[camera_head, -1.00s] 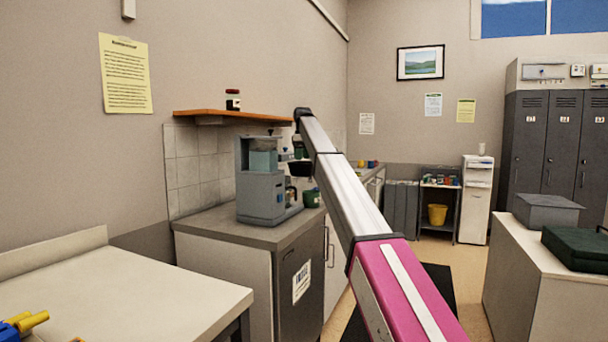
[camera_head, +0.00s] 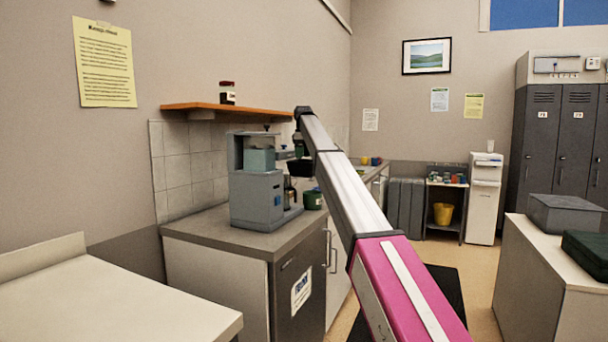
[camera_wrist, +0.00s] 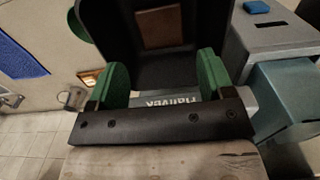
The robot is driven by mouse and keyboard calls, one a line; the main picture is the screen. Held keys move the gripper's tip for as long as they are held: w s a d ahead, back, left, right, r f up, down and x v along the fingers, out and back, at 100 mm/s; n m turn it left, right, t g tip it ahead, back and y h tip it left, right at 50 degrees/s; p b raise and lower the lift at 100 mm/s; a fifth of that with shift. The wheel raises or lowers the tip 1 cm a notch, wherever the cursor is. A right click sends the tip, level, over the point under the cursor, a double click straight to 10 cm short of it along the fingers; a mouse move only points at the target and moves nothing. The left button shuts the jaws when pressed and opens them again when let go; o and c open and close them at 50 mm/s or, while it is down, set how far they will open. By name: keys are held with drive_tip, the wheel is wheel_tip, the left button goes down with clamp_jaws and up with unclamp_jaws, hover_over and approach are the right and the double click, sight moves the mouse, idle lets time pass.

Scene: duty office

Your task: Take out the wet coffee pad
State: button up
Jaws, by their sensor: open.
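A grey coffee machine (camera_head: 256,200) with a teal tank (camera_head: 262,160) stands on the counter by the wall. My gripper (camera_head: 300,167) is raised beside the machine's right side, small and dark in the head view. In the wrist view my gripper (camera_wrist: 161,83) is open, with its two green pads apart. A brown square (camera_wrist: 160,27) shows beyond the pads within a dark shape; I cannot tell whether it is the coffee pad. The machine's teal part (camera_wrist: 290,100) is at the right there. I cannot make out a wet coffee pad for certain.
A wooden shelf (camera_head: 225,109) with a jar (camera_head: 227,93) hangs above the machine. A green container (camera_head: 312,200) stands to its right on the counter (camera_head: 225,235). A pale table (camera_head: 100,305) is at front left. A yellow bucket (camera_head: 443,214) sits farther back.

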drive_tip(key=f, duration=0.7)
drive_tip(key=shift+s+d+f, duration=0.15)
drive_tip(key=shift+s, duration=0.05)
drive_tip(key=c, duration=0.7)
